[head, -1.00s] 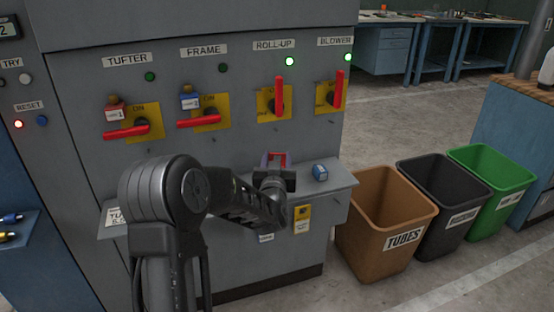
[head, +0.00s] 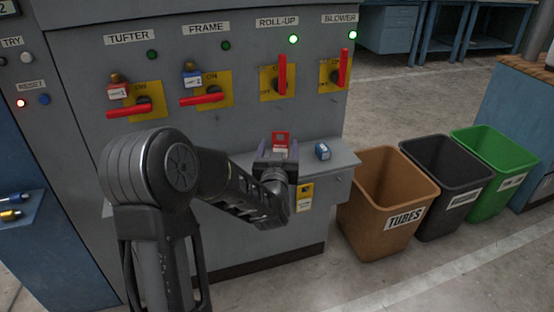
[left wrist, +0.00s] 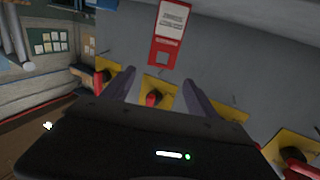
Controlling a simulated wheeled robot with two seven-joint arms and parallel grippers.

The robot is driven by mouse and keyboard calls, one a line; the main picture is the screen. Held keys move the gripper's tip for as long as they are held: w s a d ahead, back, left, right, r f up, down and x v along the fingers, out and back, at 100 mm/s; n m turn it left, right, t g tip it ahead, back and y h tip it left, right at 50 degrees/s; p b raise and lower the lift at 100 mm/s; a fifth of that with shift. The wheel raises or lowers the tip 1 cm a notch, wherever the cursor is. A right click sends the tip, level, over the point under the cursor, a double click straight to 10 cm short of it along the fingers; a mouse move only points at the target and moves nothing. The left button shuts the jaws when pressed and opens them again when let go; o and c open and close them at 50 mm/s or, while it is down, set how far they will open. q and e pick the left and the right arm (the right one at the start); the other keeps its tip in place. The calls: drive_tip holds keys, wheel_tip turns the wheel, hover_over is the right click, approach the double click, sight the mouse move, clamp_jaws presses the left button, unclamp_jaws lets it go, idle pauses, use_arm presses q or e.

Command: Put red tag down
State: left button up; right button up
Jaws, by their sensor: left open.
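The red tag (head: 281,139) with a white label and a square hole shows over the shelf (head: 340,162) on the front of the grey cabinet. My left gripper (head: 278,150) is open, with its purple-grey fingers either side of the tag's lower part in the head view. In the left wrist view, the tag (left wrist: 168,35) shows beyond the spread fingertips (left wrist: 157,78), with no finger closed on it. Whether a finger touches it, and how it rests on the shelf, I cannot tell. My right gripper is not in view.
A blue padlock-like item (head: 322,152) sits on the shelf, right of the gripper. Red switch handles are above: tagged TUFTER (head: 130,107) and FRAME (head: 203,99), untagged ROLL-UP (head: 282,75) and BLOWER (head: 343,68). Brown (head: 387,225), black (head: 448,205) and green (head: 500,185) bins stand right.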

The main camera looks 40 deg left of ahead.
use_arm(q)
drive_tip(key=v, duration=0.6)
drive_tip(key=shift+s, duration=0.25)
drive_tip(key=shift+d, duration=0.1)
idle(0.3)
drive_tip(key=s+d+f+m+g+h, duration=0.25)
drive_tip(key=d+f+h, duration=0.25)
drive_tip(key=d+f, duration=0.7)
drive_tip(key=s+d+f+m+g+h, duration=0.1)
drive_tip(key=s+d+f+g+h, duration=0.15)
drive_tip(key=d+f+h, duration=0.9)
drive_tip(key=s+d+f+g+y, duration=0.1)
drive_tip(key=s+d+f+g, duration=0.3)
drive_tip(key=s+d+f, duration=0.2)
drive_tip(key=s+d+f+m+g+y, duration=0.1)
drive_tip(key=s+d+f+g, duration=0.4)
drive_tip(key=s+f, duration=0.6)
drive_tip(key=s, duration=0.3)
drive_tip(key=shift+s+d, duration=0.4)
drive_tip(key=shift+f+y, duration=0.1)
drive_tip(key=shift+y, duration=0.15)
